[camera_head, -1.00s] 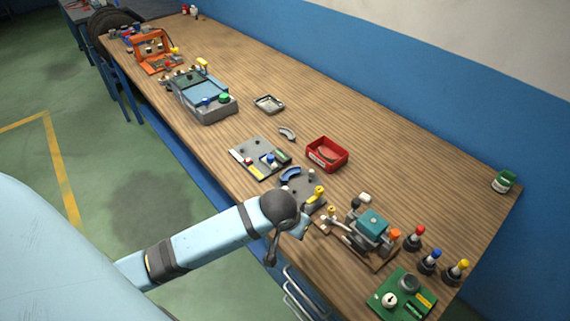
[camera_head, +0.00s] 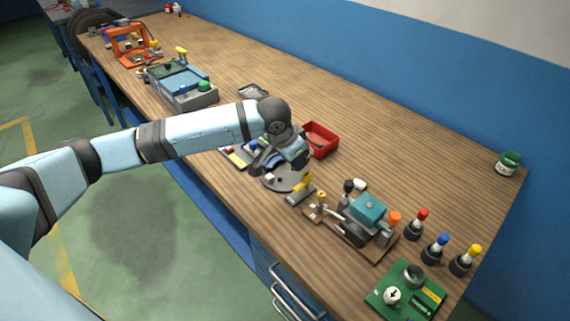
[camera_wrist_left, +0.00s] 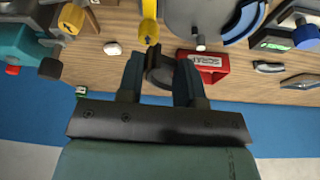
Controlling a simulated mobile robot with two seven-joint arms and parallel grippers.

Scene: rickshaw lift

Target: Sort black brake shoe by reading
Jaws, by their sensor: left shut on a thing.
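My left gripper (camera_head: 290,152) is over the near-middle of the bench, beside the red bin (camera_head: 320,140). In the left wrist view its two dark fingers (camera_wrist_left: 159,80) are closed on a dark curved piece, which looks like the black brake shoe (camera_wrist_left: 160,68). The arm and gripper mostly hide it in the head view. The grey round plate (camera_head: 283,179) lies just in front of the gripper. A blue curved shoe (camera_wrist_left: 245,20) lies on that plate in the wrist view. The red bin also shows there (camera_wrist_left: 205,60), with a white label. My right gripper is not in view.
A yellow-handled tool (camera_head: 302,184) is beside the plate. A teal-topped machine (camera_head: 367,210), several coloured-top bottles (camera_head: 433,248) and a green board (camera_head: 405,292) stand to the right. A metal tray (camera_head: 252,92) lies behind the arm.

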